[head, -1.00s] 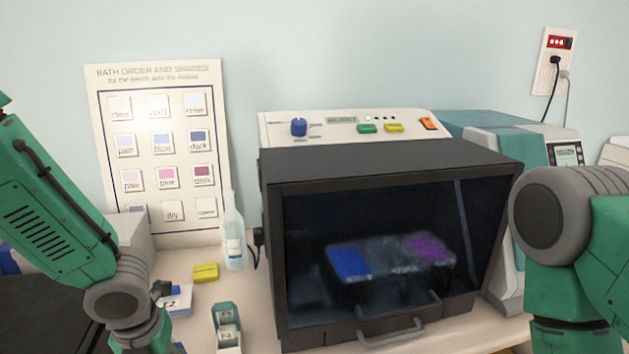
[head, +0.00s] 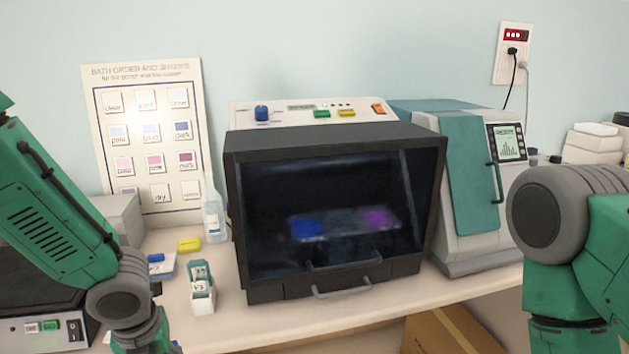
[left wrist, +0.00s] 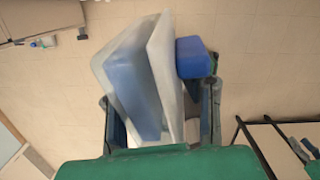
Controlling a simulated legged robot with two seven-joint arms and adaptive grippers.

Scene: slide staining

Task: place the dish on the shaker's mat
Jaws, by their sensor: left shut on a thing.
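In the left wrist view my left gripper (left wrist: 162,105) is shut on a pale, translucent dish (left wrist: 120,70) with blue showing through it. The dish looks tilted in this view, and a blue block-like piece (left wrist: 195,58) sits beside it at the right finger. The head view does not show the dish or the left fingertips, only my left arm at the left. A dark, flat-topped machine (head: 28,275) with a switch panel, probably the shaker, stands at the lower left, partly behind that arm. I cannot make out its mat clearly. My right gripper is out of view.
A black glass-fronted cabinet (head: 335,215) fills the middle of the bench, with a teal and grey machine (head: 470,190) to its right. A bottle (head: 213,218), a yellow block (head: 189,245) and a green-and-white slide box (head: 201,290) stand left of the cabinet. Bare bench (head: 240,325) lies in front.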

